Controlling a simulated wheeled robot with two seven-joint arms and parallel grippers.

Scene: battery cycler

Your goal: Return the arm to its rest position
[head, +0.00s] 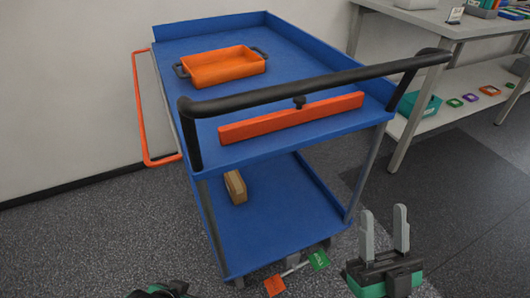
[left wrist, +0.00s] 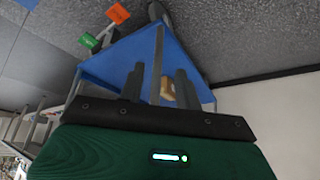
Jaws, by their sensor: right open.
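My right gripper (head: 384,232) shows at the lower right of the head view, its two grey fingers pointing up and apart. It is open and empty, in front of and to the right of the blue cart (head: 290,225). Only a dark and green part of my left arm shows at the bottom edge of the head view. In the left wrist view the fingers of my left gripper (left wrist: 158,85) stand apart with nothing held between them. The cart's blue lower shelf (left wrist: 120,60) and a leg show beyond them.
An orange tray (head: 222,68) sits on the cart's top. A black push handle (head: 310,89) spans its near end above an orange bar (head: 290,118). A brown block (head: 236,187) is on the lower shelf. Red (head: 274,285) and green (head: 319,260) pedals are near the floor. A workbench (head: 450,40) stands right.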

